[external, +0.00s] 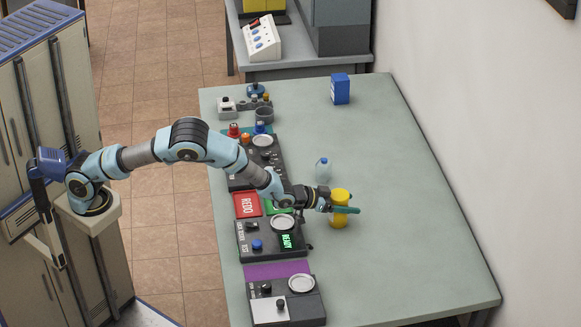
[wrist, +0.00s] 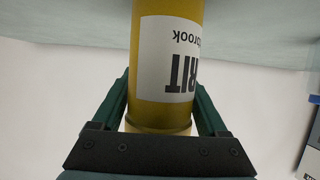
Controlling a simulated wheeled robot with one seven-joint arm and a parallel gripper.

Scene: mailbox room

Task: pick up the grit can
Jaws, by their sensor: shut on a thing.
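The grit can is a yellow cylinder (external: 340,196) at the middle right of the table in the external view. In the wrist view the can (wrist: 148,95) shows a white label with upside-down "RIT" lettering. My gripper (external: 345,209) reaches it from the left. In the wrist view my gripper's green fingers (wrist: 160,100) lie on both sides of the can, shut on it. The can looks upright. I cannot tell whether its base touches the table.
A clear bottle with a blue cap (external: 322,170) stands just behind the can. A blue box (external: 340,88) is at the far end of the table (external: 420,270). Dark device panels (external: 272,240) line the left edge. The right side of the table is clear.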

